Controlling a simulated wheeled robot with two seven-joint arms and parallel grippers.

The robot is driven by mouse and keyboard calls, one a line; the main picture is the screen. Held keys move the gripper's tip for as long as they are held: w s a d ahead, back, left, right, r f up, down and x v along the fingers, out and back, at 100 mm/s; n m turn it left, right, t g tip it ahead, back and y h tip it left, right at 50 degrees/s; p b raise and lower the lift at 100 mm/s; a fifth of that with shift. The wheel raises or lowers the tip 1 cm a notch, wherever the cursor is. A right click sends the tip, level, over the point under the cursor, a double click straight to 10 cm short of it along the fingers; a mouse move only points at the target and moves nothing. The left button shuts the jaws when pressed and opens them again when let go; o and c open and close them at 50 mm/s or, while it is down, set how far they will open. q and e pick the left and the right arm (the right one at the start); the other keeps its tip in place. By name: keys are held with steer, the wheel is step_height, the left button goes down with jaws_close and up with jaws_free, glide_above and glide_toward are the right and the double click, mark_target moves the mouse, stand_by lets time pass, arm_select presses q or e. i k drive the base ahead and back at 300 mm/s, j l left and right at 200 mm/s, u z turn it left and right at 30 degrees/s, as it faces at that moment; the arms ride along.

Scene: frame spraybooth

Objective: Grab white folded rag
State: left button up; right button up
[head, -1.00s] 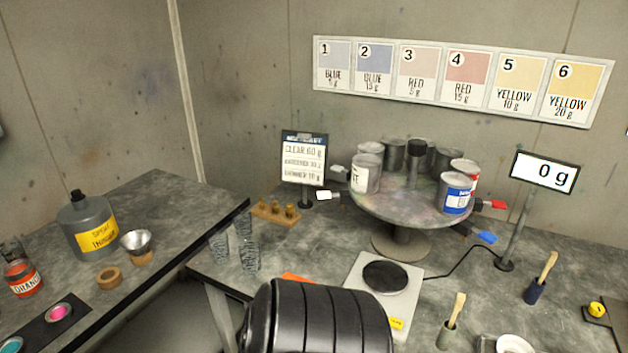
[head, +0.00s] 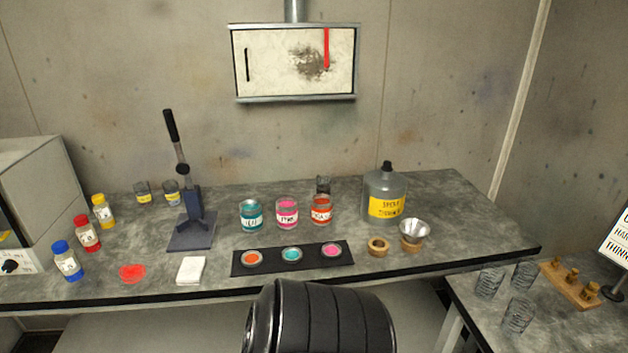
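A white folded rag (head: 190,270) lies flat near the front edge of the left workbench in the head view. It sits between a red round patch and a black mat. Nothing covers it. Neither of my grippers shows in the head view.
The grey workbench (head: 440,205) holds a lever press (head: 190,215) behind the rag. A red patch (head: 132,273) lies left of it. Small bottles (head: 66,262) stand further left. A black mat (head: 292,259) with open lids lies right. A spray thinner can (head: 385,195) stands behind.

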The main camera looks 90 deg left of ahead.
mark_target(191, 270)
steer(key=u, duration=3.55)
steer(key=i+l+u, duration=0.15)
steer(key=l, duration=0.15)
